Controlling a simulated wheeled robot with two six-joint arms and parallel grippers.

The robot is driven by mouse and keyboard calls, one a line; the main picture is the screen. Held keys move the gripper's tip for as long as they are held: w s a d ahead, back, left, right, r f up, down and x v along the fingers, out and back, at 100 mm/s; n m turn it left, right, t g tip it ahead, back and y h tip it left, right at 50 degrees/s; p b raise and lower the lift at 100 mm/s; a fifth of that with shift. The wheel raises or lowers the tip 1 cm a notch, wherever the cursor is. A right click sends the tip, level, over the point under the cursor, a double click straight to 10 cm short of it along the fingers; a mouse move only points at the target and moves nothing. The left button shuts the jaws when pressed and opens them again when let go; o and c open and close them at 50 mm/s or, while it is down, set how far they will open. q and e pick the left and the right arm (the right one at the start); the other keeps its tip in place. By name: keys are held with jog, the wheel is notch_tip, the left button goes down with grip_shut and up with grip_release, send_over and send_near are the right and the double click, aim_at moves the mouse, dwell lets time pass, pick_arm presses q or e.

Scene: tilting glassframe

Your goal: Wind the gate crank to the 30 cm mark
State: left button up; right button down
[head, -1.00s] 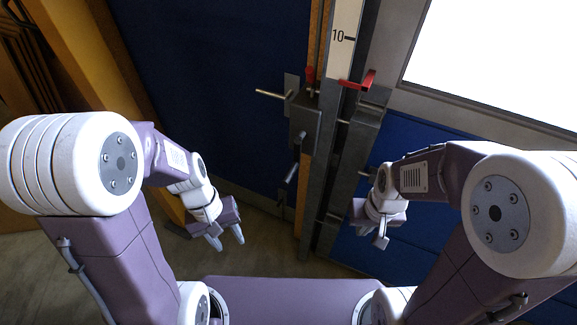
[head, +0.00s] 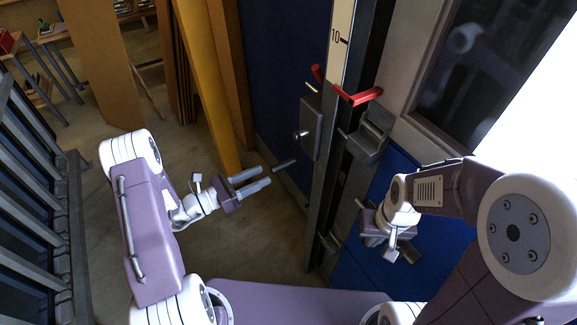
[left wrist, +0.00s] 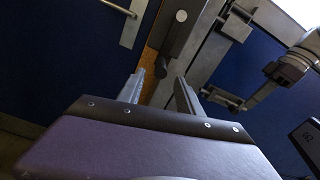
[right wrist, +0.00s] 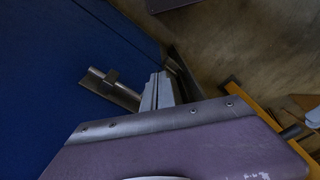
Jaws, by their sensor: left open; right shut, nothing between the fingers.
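The gate crank's dark housing (head: 311,128) is on the post beside the blue door, and its grip (head: 284,165) sticks out below. The left wrist view shows the housing (left wrist: 181,38) and the grip's dark end (left wrist: 161,68) ahead, between the fingers' lines. My left gripper (head: 262,179) is open and empty, fingers toward the grip, apart from it in the head view. My right gripper (head: 402,252) is shut and empty, low by the blue panel; its closed fingers (right wrist: 160,84) show in its wrist view. The pale scale (head: 341,45) shows a 10 mark; the red pointer (head: 358,97) is below it.
A latch rod (right wrist: 110,85) is on the blue panel beside my right fingers. A door lever (left wrist: 118,8) is above left in the left wrist view. Yellow and brown boards (head: 205,90) and a dark rail (head: 35,190) stand left. The floor between is bare.

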aim_at(295, 160)
pick_arm(q)
jog(key=x, duration=0.9)
jog(key=shift+s+a+r, duration=0.1)
grip_shut()
dwell(1.2)
